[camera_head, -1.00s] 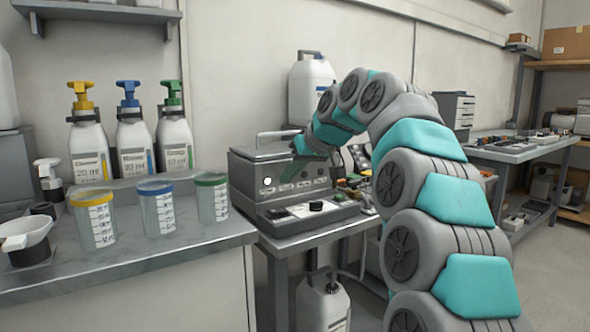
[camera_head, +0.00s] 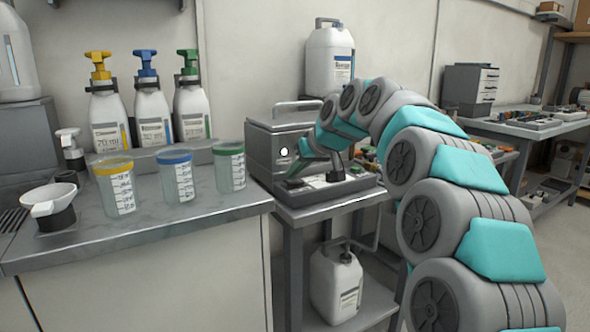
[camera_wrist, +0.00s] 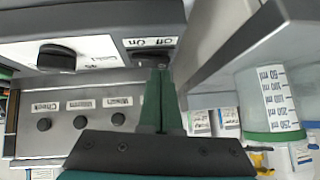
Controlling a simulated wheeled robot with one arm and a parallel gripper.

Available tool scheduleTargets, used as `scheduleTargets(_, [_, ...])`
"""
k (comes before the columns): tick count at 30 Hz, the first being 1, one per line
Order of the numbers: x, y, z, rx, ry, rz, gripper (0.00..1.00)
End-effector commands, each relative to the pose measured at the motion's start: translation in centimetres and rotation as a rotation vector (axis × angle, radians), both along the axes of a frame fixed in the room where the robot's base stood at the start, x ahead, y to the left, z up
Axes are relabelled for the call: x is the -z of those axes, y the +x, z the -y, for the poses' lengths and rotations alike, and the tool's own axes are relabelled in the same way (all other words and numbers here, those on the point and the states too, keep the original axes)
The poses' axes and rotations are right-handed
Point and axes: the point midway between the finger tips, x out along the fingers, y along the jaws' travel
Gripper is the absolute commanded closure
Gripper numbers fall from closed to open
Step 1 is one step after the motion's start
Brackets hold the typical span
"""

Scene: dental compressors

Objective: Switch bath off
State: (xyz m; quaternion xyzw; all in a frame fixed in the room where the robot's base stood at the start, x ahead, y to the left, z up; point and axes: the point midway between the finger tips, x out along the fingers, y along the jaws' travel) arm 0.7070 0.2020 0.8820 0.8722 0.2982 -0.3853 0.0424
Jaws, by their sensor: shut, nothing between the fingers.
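The bath (camera_head: 262,150) is a grey metal box with a lid handle, standing on a side table in the head view.
The counter (camera_head: 150,222) at left holds three lidded cups (camera_head: 178,178) and three pump bottles (camera_head: 150,115). A white jug (camera_head: 335,285) stands on the shelf below the bath, another jug (camera_head: 328,60) behind it.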

Motion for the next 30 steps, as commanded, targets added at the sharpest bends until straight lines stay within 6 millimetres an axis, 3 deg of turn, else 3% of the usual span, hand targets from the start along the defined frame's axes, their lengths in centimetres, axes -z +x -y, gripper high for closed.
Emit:
scheduleTargets(7, [0.2, 0.0, 0.0, 0.000, -0.008, 0.004, 1.00])
scheduleTargets(12, [1.3, -0.4, -0.3, 0.000, -0.095, 0.059, 1.00])
scheduleTargets(30, [0.7, 0.6, 0.8, 0.001, -0.083, 0.050, 1.00])
